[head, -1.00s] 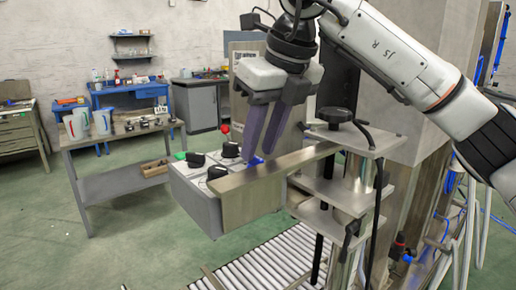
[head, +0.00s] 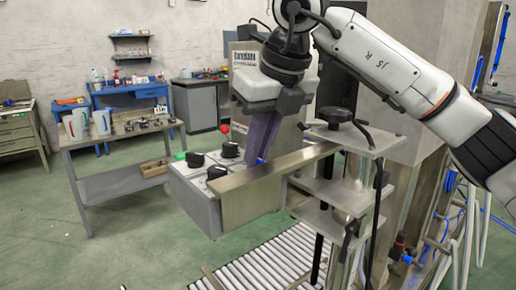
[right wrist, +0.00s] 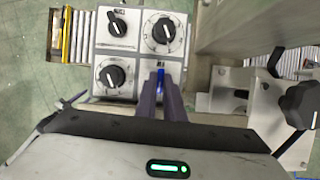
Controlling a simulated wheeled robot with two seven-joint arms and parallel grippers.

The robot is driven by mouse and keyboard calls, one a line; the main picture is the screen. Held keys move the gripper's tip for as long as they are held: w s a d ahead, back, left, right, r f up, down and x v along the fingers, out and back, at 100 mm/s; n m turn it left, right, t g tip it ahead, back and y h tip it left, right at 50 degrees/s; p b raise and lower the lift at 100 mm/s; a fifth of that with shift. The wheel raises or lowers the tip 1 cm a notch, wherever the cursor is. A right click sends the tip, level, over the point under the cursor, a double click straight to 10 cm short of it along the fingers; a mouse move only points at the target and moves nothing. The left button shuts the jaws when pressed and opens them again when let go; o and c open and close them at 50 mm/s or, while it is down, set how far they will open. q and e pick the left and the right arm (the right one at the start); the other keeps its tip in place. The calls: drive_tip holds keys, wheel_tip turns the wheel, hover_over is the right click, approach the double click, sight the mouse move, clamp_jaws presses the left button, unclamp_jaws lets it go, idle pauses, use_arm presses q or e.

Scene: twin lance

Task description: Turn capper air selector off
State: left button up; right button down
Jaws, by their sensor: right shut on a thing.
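A grey control box (head: 190,200) has several selectors on its sloped top. The small blue selector (right wrist: 160,72) sits at the box's edge nearest my right gripper (head: 254,161). The purple fingers of that gripper point down and are shut on the blue selector, which shows between the fingertips (right wrist: 160,82) in the right wrist view. Most of the selector is hidden by the fingers, and its setting cannot be read. The labels are too small to read. My left gripper is not in view.
A metal rail (head: 265,174) runs just in front of my fingers. A bracket stack (head: 345,190) stands to the right.

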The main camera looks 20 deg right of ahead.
drive_tip(key=shift+a+m+h, duration=0.1)
drive_tip(key=shift+m+h, duration=0.4)
drive_tip(key=shift+m, duration=0.6)
drive_tip(key=shift+a+m+h+b, duration=0.1)
drive_tip(key=shift+m+h+b, duration=0.45)
drive_tip(key=shift+m, duration=1.05)
drive_tip(key=c, duration=1.9)
unclamp_jaws()
drive_tip(key=shift+o, duration=0.2)
